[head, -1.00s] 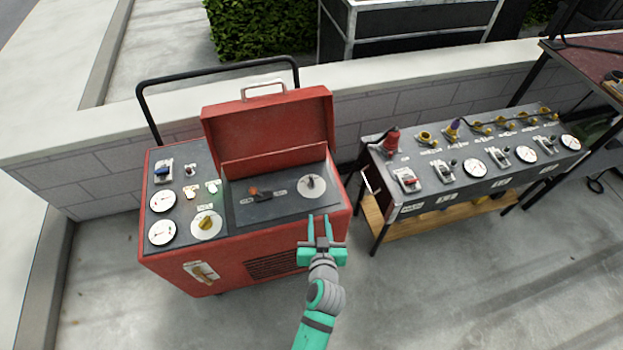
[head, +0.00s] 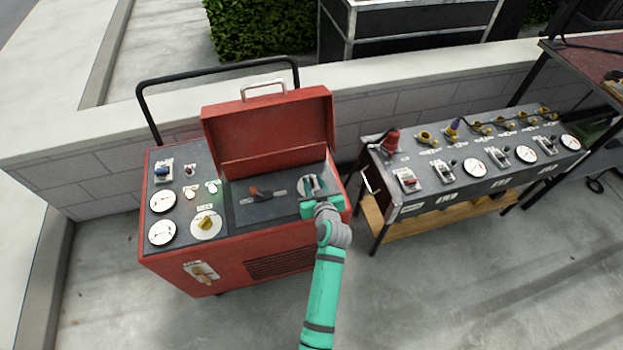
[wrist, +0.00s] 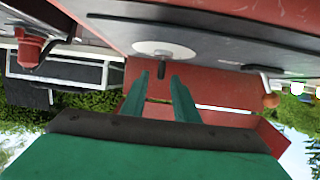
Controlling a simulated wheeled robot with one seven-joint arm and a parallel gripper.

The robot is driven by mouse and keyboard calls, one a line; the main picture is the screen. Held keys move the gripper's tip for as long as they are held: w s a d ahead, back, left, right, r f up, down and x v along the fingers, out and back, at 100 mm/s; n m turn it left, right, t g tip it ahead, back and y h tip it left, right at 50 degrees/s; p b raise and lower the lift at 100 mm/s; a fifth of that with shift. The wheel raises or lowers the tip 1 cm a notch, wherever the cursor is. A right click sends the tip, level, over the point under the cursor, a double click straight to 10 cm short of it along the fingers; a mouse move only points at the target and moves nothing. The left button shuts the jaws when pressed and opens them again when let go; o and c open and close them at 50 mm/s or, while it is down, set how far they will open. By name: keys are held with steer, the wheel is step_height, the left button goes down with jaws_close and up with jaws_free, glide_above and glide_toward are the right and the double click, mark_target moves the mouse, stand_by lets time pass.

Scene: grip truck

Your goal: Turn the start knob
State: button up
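A red machine with dark control panels stands at the left. On its right panel is a white round dial (head: 304,181) with a small dark knob at its centre. The knob (wrist: 161,69) shows clearly in the wrist view, sticking out from the white disc. I take it for the start knob; its label is too small to read. My gripper (head: 314,184) is over this dial and partly hides it. In the wrist view my gripper (wrist: 156,84) is open, its two green fingers apart, with the knob just beyond and between the tips. I cannot tell whether they touch it.
An orange-red lever (head: 262,192) sits left of the dial. The raised red lid (head: 266,130) stands behind it. A yellow knob (head: 206,224) and gauges are further left. A bench panel (head: 480,165) with several switches stands at the right.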

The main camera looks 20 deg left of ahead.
steer(key=shift+x, duration=1.3)
steer(key=shift+c, duration=0.3)
jaws_close()
steer(key=shift+n, duration=0.3)
steer(key=n+g+y, duration=0.3)
steer(key=n, duration=0.1)
steer(key=shift+w+d+g+y, duration=0.1)
steer(key=shift+g+y, duration=0.3)
steer(key=shift+n+g+y, duration=1.1)
steer(key=shift+n+g, duration=0.9)
steer(key=shift+g, duration=0.4)
